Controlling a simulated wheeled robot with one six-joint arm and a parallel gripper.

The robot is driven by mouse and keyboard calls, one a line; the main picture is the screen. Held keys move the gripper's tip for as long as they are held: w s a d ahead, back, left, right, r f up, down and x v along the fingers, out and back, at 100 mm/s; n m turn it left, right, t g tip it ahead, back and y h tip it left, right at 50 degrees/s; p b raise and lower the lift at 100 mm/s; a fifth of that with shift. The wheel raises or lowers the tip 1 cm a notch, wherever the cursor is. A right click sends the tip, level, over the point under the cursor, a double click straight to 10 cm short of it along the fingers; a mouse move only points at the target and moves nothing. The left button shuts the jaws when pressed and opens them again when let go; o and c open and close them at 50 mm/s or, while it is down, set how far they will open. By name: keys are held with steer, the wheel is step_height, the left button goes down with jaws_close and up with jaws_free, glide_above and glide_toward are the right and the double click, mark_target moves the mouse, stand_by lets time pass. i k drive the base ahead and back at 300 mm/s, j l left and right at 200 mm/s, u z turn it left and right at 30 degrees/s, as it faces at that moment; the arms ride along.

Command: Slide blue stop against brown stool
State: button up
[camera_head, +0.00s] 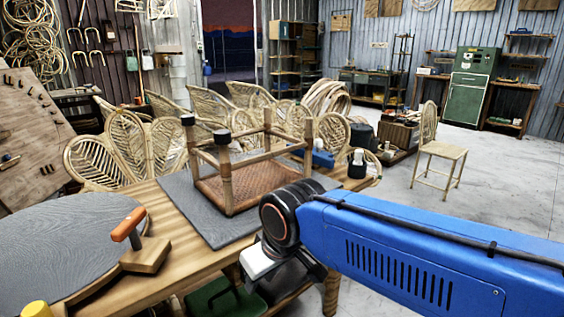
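The brown stool (232,187) lies upside down on a dark grey mat on the wooden table. Its woven seat is down and its legs point up, with dark caps on the leg ends. A small blue piece, which looks like the blue stop (321,158), shows behind and to the right of the stool. The stool frame partly covers it, and I cannot tell whether the two touch. My blue arm comes in from the right, and its dark joint sits in front of the stool's near right side. I cannot make out my gripper's fingers.
The grey mat (237,228) has bare room at its front. An orange-handled wooden tool (140,252) and a round grey pad (70,238) lie at the left. A white and black item (357,162) stands right of the blue piece. Rattan chair frames (150,145) stand behind the table.

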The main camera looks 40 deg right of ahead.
mark_target(322, 157)
steer(key=i+l, duration=0.1)
steer(key=l, duration=3.85)
steer(key=i+j, duration=0.1)
steer(key=j, duration=0.45)
steer(key=i, duration=0.05)
